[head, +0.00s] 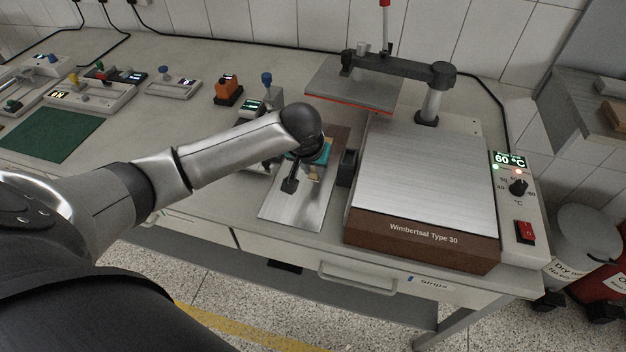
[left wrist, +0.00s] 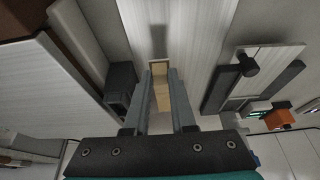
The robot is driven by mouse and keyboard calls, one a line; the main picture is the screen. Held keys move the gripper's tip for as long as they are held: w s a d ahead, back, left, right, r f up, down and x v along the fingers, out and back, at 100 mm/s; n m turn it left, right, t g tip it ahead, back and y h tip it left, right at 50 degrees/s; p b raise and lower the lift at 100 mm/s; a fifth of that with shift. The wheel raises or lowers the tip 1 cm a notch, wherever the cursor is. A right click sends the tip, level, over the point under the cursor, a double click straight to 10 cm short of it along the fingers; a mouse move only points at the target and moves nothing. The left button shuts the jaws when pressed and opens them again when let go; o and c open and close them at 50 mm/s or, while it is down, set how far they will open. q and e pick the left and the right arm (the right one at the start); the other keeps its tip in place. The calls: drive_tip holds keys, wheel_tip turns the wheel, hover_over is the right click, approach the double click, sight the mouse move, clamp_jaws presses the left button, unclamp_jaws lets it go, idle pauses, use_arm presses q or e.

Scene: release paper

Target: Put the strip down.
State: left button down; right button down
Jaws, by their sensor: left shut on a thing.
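My left gripper (head: 300,181) is above a brushed metal plate (head: 290,212) left of the hot press, its hand pointing down. In the left wrist view the gripper (left wrist: 161,72) is shut on a small tan strip (left wrist: 162,94), which stands between the two grey fingers. The strip's end points at the pale brushed plate (left wrist: 185,35), with a dark shadow beyond it. A clear gap to the plate seems to show, but its size cannot be told. In the head view the strip is mostly hidden by the hand. My right gripper is not in view.
The press (head: 420,235) has a bare metal top and a brown front; its display (head: 510,160) reads 60 °C. Its upper platen (head: 350,92) is swung aside to the left. A dark block (head: 347,167) sits close by. A green mat (head: 50,137) and small devices lie left.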

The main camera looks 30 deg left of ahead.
sight(313, 180)
use_arm(q)
wheel_tip(313, 180, down, 4)
drive_tip(key=shift+r+b, duration=0.1)
drive_tip(key=shift+b, duration=0.3)
drive_tip(key=c, duration=0.8)
unclamp_jaws()
drive_tip(key=shift+o, duration=0.2)
drive_tip(key=p+v, duration=0.3)
drive_tip(key=v, duration=0.9)
